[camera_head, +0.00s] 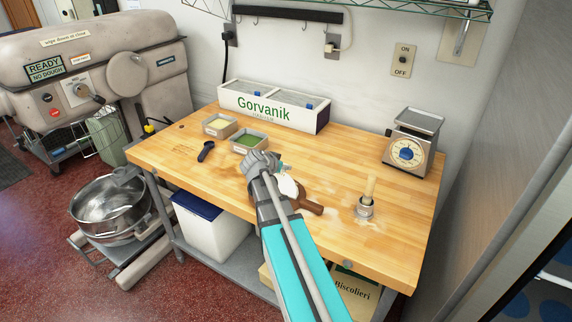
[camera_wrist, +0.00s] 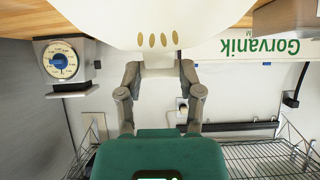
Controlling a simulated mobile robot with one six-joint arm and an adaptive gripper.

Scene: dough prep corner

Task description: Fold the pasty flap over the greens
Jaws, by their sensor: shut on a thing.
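The pasty flap (camera_wrist: 158,18) is a pale cream sheet of dough with several slots, filling the top middle of the wrist view. My gripper (camera_wrist: 160,70) is shut on a narrow tab at the flap's edge. In the head view, part of the white dough (camera_head: 288,186) shows beside my arm, over a brown wooden board with a handle (camera_head: 311,207). My arm hides the gripper's fingertips and much of the dough there. Greens on the dough are not visible. A small tray of green filling (camera_head: 248,140) stands behind on the table.
A tray of pale yellow stuff (camera_head: 219,126), a dark-handled tool (camera_head: 206,151) and the Gorvanik bin (camera_head: 272,107) lie behind and left. A brush in a tin (camera_head: 366,203) stands right, with a scale (camera_head: 411,142) at the back right. Bare wooden tabletop (camera_head: 345,165) lies between.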

